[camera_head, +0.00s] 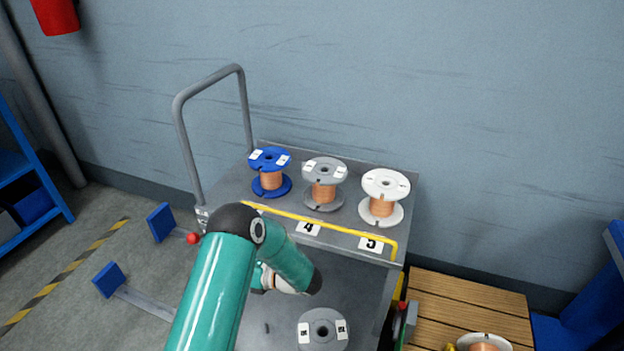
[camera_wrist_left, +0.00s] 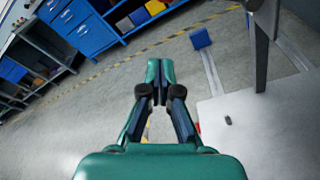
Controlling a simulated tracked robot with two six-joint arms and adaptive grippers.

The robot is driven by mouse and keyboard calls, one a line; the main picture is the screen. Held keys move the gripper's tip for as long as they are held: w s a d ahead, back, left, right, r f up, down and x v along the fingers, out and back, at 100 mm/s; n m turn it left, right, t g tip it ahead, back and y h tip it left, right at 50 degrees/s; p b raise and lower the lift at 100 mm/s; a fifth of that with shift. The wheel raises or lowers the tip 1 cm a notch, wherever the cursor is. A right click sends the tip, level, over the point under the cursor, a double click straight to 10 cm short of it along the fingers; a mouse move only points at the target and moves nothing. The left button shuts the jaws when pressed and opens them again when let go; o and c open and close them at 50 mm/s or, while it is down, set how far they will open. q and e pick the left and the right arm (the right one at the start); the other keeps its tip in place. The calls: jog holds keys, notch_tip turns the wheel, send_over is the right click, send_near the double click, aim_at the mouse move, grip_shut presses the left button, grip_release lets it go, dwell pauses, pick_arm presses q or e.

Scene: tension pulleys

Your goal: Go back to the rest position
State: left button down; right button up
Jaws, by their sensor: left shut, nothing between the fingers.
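My left gripper (camera_wrist_left: 158,90) shows in the left wrist view with its two fingers together and nothing between them. Behind the fingers is grey floor. In the head view my teal left arm rises from the bottom edge and bends in front of a grey cart (camera_head: 345,238); the fingers cannot be made out there. My right gripper is in neither view.
On the cart's top stand a blue spool (camera_head: 270,180), a grey spool (camera_head: 323,193) and a white spool (camera_head: 382,207), all with copper wire. Another grey spool (camera_head: 322,331) sits on the lower shelf. A wooden pallet (camera_head: 465,301) is at right. Blue shelving (camera_wrist_left: 122,20) stands beyond open floor.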

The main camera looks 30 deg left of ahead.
pick_arm(q)
jog(key=s+d+f+n+g+h, duration=0.1)
jog(key=s+d+f+n+h, duration=0.2)
jog(key=s+d+f+h, duration=0.5)
jog(key=s+d+f+n+g+h, duration=0.1)
jog(key=s+d+f+n+h, duration=0.25)
jog(key=d+f, duration=0.45)
jog(key=s+d+n+t+h, duration=0.3)
jog(key=d+n+h, duration=0.6)
jog(key=d, duration=1)
jog(key=w+r+n+t+p, duration=0.2)
jog(key=r+n+p, duration=0.1)
jog(key=r+p, duration=0.8)
jog(key=w+d+r+n+t+y+p, duration=0.1)
jog(key=r+n+p, duration=0.3)
jog(key=r+p, duration=0.7)
jog(key=shift+w+d+r+t+p, duration=0.2)
jog(key=shift+w+r+t+p, duration=0.1)
jog(key=shift+w+r+t, duration=0.45)
